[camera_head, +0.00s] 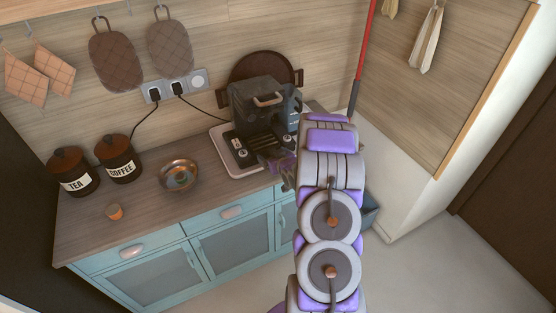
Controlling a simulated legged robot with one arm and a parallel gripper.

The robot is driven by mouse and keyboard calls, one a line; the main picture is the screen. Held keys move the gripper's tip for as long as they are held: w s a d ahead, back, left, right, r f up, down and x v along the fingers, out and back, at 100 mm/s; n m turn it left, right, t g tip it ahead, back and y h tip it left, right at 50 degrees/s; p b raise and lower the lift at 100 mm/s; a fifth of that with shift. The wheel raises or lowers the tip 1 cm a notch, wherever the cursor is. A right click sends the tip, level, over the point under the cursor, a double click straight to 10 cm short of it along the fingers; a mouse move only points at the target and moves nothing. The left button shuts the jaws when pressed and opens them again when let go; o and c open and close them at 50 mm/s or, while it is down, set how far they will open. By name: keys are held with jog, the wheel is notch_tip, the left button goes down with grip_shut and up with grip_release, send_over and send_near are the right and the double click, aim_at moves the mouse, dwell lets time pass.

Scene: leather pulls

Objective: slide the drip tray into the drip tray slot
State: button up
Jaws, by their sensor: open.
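A dark coffee machine (262,104) with a handle on top stands at the back right of the counter. Its lower front, where the drip tray slot would be, is dark, and I cannot make out the slot clearly. The drip tray cannot be told apart from the dark parts at the machine's base and around my gripper. My gripper (277,163) is open, close to the machine's lower front near the counter edge. It is small and partly hidden by my arm, so I cannot tell whether it touches anything.
A copper bowl (179,175), tea canister (73,171), coffee canister (118,158) and small orange-brown object (115,211) stand left on the wooden counter (150,226). A round dark pan (262,67) is behind the machine.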

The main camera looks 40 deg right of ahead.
jog(key=p+v, duration=0.7)
jog(key=v, duration=1)
jog(key=shift+a+f, duration=0.1)
jog(key=s+a+r+n+g+y+b, duration=0.1)
jog(key=s+a+r+g, duration=0.1)
jog(key=a+r+g, duration=0.35)
jog(key=s+a+r+n+g+b, duration=0.1)
jog(key=s+a+r+n+g, duration=0.15)
jog(key=a, duration=0.65)
jog(key=s+a+r+g+y+b, duration=0.1)
jog(key=s+a+r+g, duration=0.2)
jog(key=s+a, duration=0.6)
jog(key=s+a+r+g+y+b, duration=0.1)
jog(key=s+a+r+g, duration=0.2)
jog(key=s+a+r, duration=0.4)
jog(key=s+a, duration=0.2)
jog(key=s, duration=0.4)
jog(key=shift+s+r+m+g, duration=0.3)
jog(key=shift+r+m+g, duration=0.05)
jog(key=shift+g, duration=0.05)
